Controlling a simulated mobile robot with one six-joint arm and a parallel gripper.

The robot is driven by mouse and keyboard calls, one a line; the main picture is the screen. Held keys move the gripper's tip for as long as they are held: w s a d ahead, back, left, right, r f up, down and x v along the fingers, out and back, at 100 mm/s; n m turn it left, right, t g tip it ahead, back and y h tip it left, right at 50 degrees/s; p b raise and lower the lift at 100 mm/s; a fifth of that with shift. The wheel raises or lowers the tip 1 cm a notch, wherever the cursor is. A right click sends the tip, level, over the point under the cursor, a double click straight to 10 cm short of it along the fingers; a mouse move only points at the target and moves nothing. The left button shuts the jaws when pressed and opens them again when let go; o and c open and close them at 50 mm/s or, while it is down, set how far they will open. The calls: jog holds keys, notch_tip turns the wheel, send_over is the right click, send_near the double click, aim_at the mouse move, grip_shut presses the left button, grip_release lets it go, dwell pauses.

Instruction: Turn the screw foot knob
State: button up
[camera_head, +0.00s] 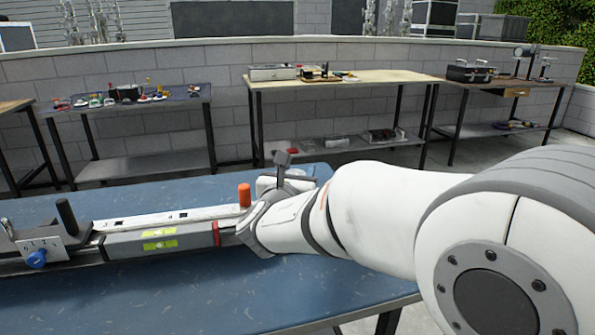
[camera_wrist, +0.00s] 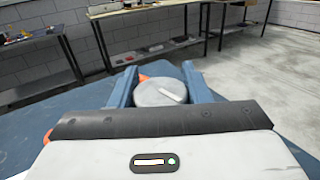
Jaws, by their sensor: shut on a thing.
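In the wrist view, a round grey knob (camera_wrist: 160,93) with a pale raised bar on its top face sits between the two blue fingers of my gripper (camera_wrist: 159,78). The fingers are shut on the knob, one on each side. Its lower edge is hidden by the dark front of the gripper. In the head view, my arm reaches left to the right end of a long grey rail device (camera_head: 160,240) on the blue table. My wrist hides the knob and the fingers there.
The blue table (camera_head: 330,285) has clear room in front of the device. An orange cylinder (camera_head: 244,195) stands by my wrist. A blue knob (camera_head: 37,259) and a black post (camera_head: 67,217) are at the left end. Workbenches (camera_head: 345,78) with tools stand behind.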

jog(key=m+g+h+p, duration=0.1)
jog(key=h, duration=0.1)
jog(key=m+g+h+p, duration=0.1)
jog(key=m+h+p, duration=0.1)
jog(key=m+g+h+p, duration=0.1)
jog(key=h, duration=0.1)
jog(key=shift+s+d+r+m+h+p, duration=0.2)
jog(key=shift+d+m+h+p, duration=0.1)
jog(key=shift+m+p, duration=0.1)
jog(key=shift+s+d+f+m+g+h+p, duration=0.1)
jog(key=shift+m+g+h+p, duration=0.55)
jog(key=shift+g+h+p, duration=0.1)
jog(key=shift+d+f+m+g+h+p, duration=0.1)
jog(key=shift+m+g+h+p, duration=0.55)
jog(key=shift+g+h, duration=0.1)
jog(key=o, duration=1)
jog(key=p+v, duration=0.1)
jog(key=v, duration=0.7)
